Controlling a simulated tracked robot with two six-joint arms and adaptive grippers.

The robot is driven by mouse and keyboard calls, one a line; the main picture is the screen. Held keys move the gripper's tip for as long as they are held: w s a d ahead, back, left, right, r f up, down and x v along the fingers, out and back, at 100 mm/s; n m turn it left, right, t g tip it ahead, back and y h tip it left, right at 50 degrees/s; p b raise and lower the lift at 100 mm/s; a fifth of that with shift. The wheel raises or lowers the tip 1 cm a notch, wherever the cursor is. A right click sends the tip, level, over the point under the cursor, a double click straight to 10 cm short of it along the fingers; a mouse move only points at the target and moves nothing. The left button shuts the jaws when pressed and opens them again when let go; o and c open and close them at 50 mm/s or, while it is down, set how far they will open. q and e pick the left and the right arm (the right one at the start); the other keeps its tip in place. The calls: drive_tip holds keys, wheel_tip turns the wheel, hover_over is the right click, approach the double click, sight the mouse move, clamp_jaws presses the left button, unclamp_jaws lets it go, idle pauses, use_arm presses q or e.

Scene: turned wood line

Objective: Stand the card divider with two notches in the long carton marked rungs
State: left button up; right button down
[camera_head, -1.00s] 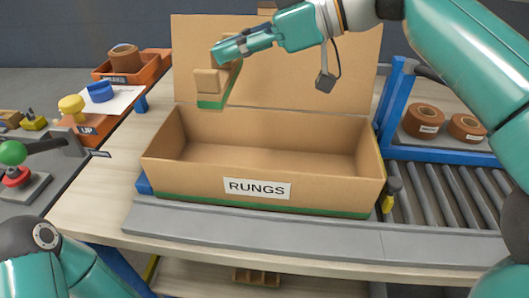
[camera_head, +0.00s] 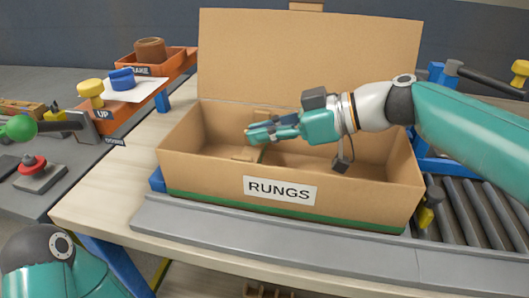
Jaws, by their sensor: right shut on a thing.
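The long carton (camera_head: 190,175) marked RUNGS stands open on the table, with its flap up at the back and a green stripe along its lower front. My right gripper (camera_head: 252,135) reaches in from the right and is inside the carton's opening, left of the middle. It is shut on the card divider (camera_head: 244,154), a brown card piece with a green edge. The divider is mostly hidden behind the gripper and the carton's front wall. I cannot tell whether it touches the floor, and its notches are not clear. My left gripper is out of view.
A roller conveyor (camera_head: 470,212) lies to the right of the carton beside a blue frame (camera_head: 437,165). Orange bins (camera_head: 130,115) stand at the back left. A green-knobbed lever (camera_head: 22,127) and a red button (camera_head: 32,165) are at the far left.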

sight(262, 149)
drive_tip(key=shift+f+b, duration=0.4)
drive_tip(key=shift+f, duration=1.55)
drive_tip(key=shift+f, duration=0.15)
drive_tip(key=c, duration=1.3)
unclamp_jaws()
drive_tip(key=shift+o, duration=0.2)
drive_tip(key=shift+r, duration=0.25)
drive_tip(key=v, duration=0.7)
drive_tip(key=shift+s+d, duration=0.1)
drive_tip(key=shift+d, duration=0.1)
